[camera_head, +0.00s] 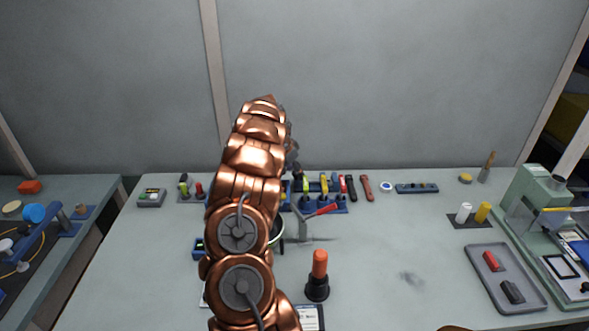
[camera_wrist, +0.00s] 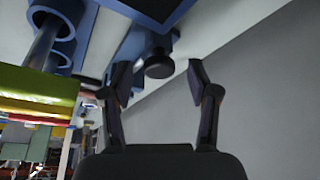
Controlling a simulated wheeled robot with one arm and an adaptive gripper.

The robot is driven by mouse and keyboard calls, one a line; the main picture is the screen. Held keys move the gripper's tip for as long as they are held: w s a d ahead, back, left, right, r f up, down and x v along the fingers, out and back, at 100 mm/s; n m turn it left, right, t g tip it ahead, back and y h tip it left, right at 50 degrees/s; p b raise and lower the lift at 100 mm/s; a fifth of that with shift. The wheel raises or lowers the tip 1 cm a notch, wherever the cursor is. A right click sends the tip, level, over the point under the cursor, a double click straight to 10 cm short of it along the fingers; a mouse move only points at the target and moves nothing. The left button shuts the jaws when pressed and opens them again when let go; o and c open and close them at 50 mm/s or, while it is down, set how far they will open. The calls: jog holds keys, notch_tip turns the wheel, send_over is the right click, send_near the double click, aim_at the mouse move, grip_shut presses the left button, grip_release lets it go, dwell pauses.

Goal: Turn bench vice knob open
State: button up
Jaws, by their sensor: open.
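In the wrist view my gripper (camera_wrist: 158,80) is open, its two dark fingers spread wide. A dark round knob (camera_wrist: 160,66) shows between and beyond the fingertips. It sits at the end of a blue body (camera_wrist: 141,45), which looks like part of the bench vice. I see no contact between the fingers and the knob, though the remaining distance is hard to judge. In the head view my copper arm hides the vice and knob, and my gripper cannot be made out clearly.
Blue tubular parts (camera_wrist: 55,25) and yellow and red items (camera_wrist: 38,95) crowd the wrist view's left. On the bench (camera_head: 370,270), an orange-handled tool (camera_head: 319,272) stands in front, and a grey tray (camera_head: 478,258) lies right. The bench's middle right is largely clear.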

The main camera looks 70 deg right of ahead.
grip_shut()
dwell(0.5)
jog(key=shift+s+f+b, duration=0.1)
jog(key=shift+f+b, duration=0.1)
jog(key=shift+b, duration=0.3)
